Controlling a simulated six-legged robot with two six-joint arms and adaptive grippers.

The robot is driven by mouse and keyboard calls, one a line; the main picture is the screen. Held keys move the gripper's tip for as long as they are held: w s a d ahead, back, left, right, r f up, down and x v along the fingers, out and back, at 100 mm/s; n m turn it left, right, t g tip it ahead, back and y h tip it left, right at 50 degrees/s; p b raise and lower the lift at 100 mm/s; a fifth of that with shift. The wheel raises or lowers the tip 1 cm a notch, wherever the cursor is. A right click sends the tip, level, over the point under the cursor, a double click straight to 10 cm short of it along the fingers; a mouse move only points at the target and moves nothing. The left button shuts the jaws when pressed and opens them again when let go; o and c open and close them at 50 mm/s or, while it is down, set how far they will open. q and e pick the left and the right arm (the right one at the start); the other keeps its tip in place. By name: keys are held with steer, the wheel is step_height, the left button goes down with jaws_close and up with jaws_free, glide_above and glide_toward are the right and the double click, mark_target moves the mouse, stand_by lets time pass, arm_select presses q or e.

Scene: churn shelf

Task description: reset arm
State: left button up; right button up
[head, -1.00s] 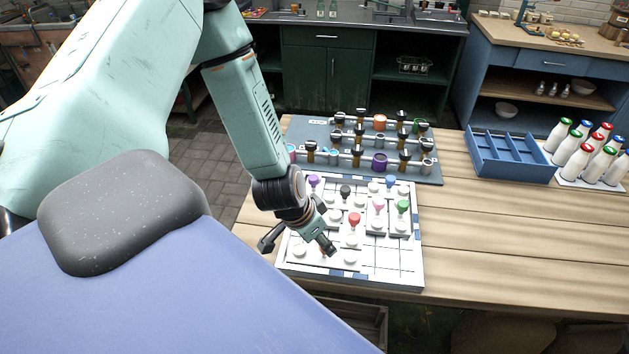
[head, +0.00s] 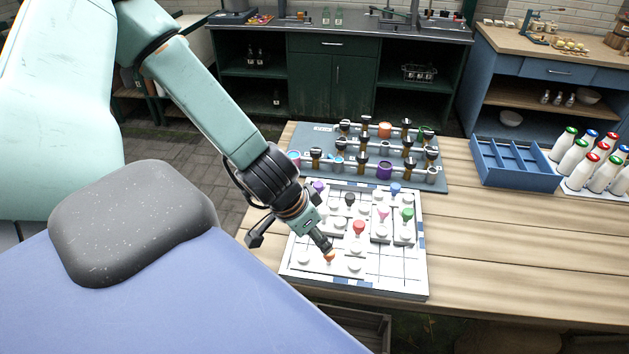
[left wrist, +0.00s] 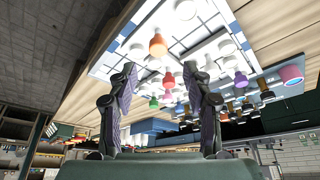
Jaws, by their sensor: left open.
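My left gripper (head: 291,246) is over the near left part of the white board (head: 391,284) on the wooden table. In the left wrist view its two fingers (left wrist: 162,108) stand apart with nothing between them. An orange peg (head: 330,256) stands on the board close to one fingertip. It also shows in the left wrist view (left wrist: 158,45), beyond the fingers. Red (head: 359,226), green (head: 407,214), pink (head: 383,212), black (head: 350,199), blue (head: 396,188) and purple (head: 318,187) pegs stand farther back. My right gripper is out of view.
A grey rack panel (head: 440,184) with pipes and coloured rings lies behind the board. A blue divided tray (head: 515,181) and white bottles with coloured caps (head: 572,160) stand at the right. The table's right front (head: 530,260) is clear.

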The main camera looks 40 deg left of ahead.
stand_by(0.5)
arm_select(q)
steer(key=s+d+f+n+g, duration=0.1)
steer(key=s+d+f, duration=0.25)
steer(key=s, duration=0.35)
steer(key=s+d+f+n+g, duration=0.1)
steer(key=s+d+f+g, duration=0.1)
steer(key=s+f, duration=0.35)
steer(key=s+d+f+n+g, duration=0.1)
steer(key=s+d+f, duration=0.2)
steer(key=s, duration=0.5)
step_height(320, 180, down, 20)
steer(key=y+b, duration=0.1)
steer(key=b, duration=1.9)
steer(key=shift+w, duration=0.45)
steer(key=shift+s+a, duration=0.1)
steer(key=shift+a, duration=0.05)
